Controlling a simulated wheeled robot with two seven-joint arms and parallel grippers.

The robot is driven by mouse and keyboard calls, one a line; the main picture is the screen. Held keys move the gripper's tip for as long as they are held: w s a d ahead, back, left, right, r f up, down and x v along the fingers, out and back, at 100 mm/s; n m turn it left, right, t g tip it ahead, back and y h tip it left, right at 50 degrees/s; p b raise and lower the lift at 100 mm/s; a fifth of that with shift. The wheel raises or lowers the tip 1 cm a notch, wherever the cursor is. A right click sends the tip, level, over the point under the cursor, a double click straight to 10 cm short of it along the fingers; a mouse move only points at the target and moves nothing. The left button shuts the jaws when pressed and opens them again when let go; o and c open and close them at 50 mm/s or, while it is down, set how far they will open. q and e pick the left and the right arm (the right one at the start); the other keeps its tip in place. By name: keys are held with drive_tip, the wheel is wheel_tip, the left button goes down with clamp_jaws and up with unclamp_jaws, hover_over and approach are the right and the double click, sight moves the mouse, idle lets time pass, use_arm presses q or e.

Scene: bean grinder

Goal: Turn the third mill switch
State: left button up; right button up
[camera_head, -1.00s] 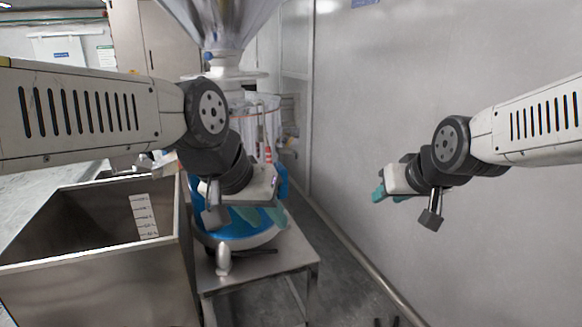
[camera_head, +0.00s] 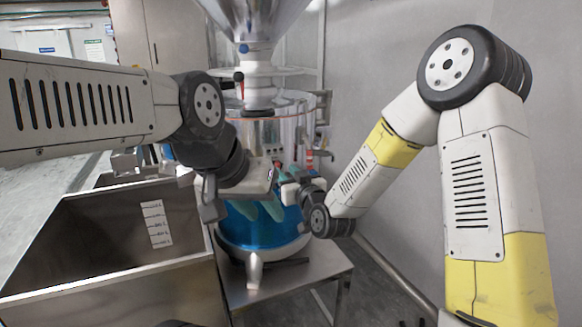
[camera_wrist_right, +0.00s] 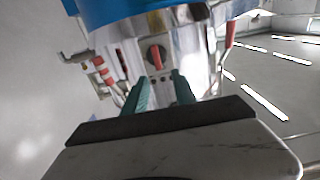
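The mill (camera_head: 262,225) has a steel body, a blue lower part and a hopper on top. In the right wrist view a red switch (camera_wrist_right: 157,55) on a dark round dial sits on its panel, just beyond the teal fingertips of my right gripper (camera_wrist_right: 161,78). The fingers are apart with nothing between them, and the switch lines up with the gap. In the head view my right gripper (camera_head: 287,176) is at the mill's front right, partly hidden. My left gripper (camera_head: 259,208), teal fingers apart, hangs in front of the blue part, empty.
A steel bin (camera_head: 110,235) with a white scale label stands left of the mill. The mill stands on a small steel table (camera_head: 325,272). A bare wall is at right.

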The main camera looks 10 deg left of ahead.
sight(279, 164)
drive_tip(key=x, duration=0.5)
drive_tip(key=shift+w, duration=0.1)
clamp_jaws()
